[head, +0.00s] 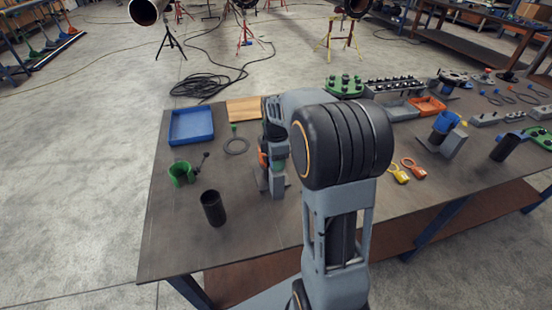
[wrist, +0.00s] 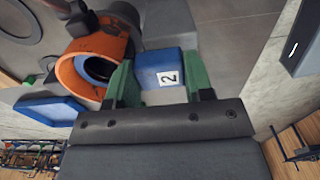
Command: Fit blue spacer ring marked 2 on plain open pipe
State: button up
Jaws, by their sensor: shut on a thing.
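In the wrist view the green fingers of my gripper (wrist: 160,90) are shut on the blue spacer ring (wrist: 152,72), with a white label marked 2 facing the camera. Just left of the left finger is an orange collar (wrist: 80,72) with a dark round opening and some blue inside. I cannot tell whether the held ring touches it. In the head view my arm hides most of the gripper and ring; a bit of orange (head: 262,158) shows beside a grey stand (head: 277,187). A black open pipe (head: 213,208) stands upright on the table at the left front.
A green holder (head: 182,173) and a blue tray (head: 191,126) are at the left of the table (head: 165,240).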

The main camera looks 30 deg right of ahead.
jog(key=shift+f, duration=0.3)
dwell(0.4)
jog(key=o, duration=1)
jog(key=shift+r, duration=0.1)
notch_tip(320, 180, up, 23)
jog(key=p, duration=0.8)
jog(key=shift+f, duration=0.2)
